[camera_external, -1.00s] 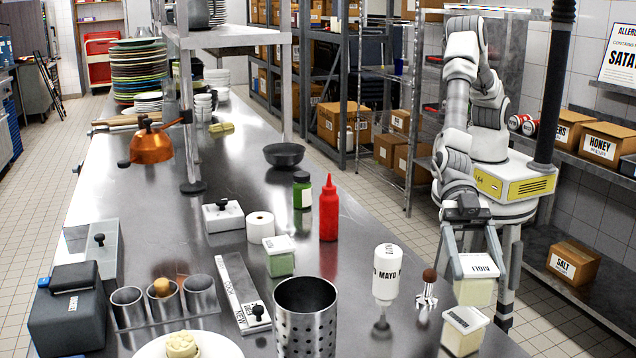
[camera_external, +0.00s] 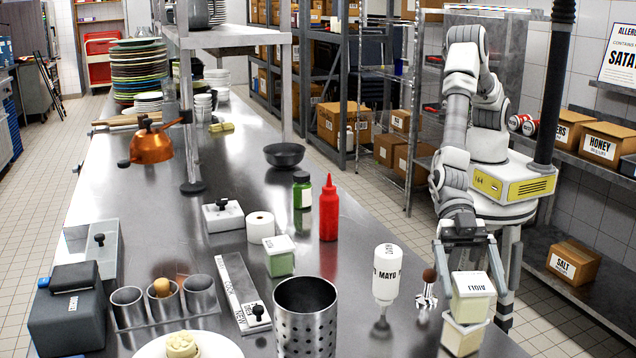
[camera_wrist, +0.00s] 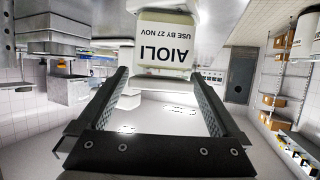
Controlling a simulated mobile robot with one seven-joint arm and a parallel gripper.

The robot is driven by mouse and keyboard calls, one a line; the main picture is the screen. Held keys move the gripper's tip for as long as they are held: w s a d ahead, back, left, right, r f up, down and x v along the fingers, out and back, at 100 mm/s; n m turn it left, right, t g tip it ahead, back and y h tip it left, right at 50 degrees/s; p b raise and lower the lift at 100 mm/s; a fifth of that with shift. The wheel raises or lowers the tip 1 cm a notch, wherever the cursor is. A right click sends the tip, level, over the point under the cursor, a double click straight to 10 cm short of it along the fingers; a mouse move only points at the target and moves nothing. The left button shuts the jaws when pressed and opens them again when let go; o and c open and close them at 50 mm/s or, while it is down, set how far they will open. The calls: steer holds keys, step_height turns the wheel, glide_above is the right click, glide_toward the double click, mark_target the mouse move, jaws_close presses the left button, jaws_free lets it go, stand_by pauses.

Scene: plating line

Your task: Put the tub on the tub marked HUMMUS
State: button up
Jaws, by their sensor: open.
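A cream tub with a white lid marked AIOLI (camera_external: 471,302) sits on top of a lower cream tub (camera_external: 460,338) at the table's right front edge. The upper tub looks slightly offset to the right of the lower one. The lower tub's lid label is covered. My gripper (camera_external: 469,268) is open, with its fingers at the upper tub's sides. In the wrist view the AIOLI label (camera_wrist: 180,50) shows upside down, just beyond the open fingertips. Another tub, pale green with a white lid (camera_external: 279,260), stands further left.
A MAYO bottle (camera_external: 386,274) and a brown-knobbed tamper (camera_external: 427,290) stand just left of the stacked tubs. A perforated steel cylinder (camera_external: 306,320) and a red squeeze bottle (camera_external: 329,212) stand further left. The table's right edge is close to the stack.

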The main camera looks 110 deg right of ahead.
steer(key=shift+r, duration=0.2)
steer(key=v, duration=1.2)
steer(key=w+d+r+m+t+h, duration=0.1)
steer(key=d+r+m+t+h, duration=0.2)
steer(key=d, duration=0.6)
steer(key=w+d+r+m+h, duration=0.1)
steer(key=d+r+h, duration=0.2)
steer(key=d+r, duration=0.35)
steer(key=w+d+r+m+t+h, duration=0.1)
steer(key=d+r+m+t+h, duration=0.15)
steer(key=d, duration=0.85)
steer(key=s+d+r+m+g+h, duration=0.3)
steer(key=s+d+m+h, duration=0.1)
steer(key=s+d, duration=0.75)
steer(key=s+d+f+m+g, duration=0.1)
steer(key=s+d+m+g, duration=0.1)
steer(key=s, duration=1.1)
steer(key=shift+d+f+m, duration=0.25)
steer(key=shift+d+m, duration=0.3)
steer(key=shift+d, duration=0.6)
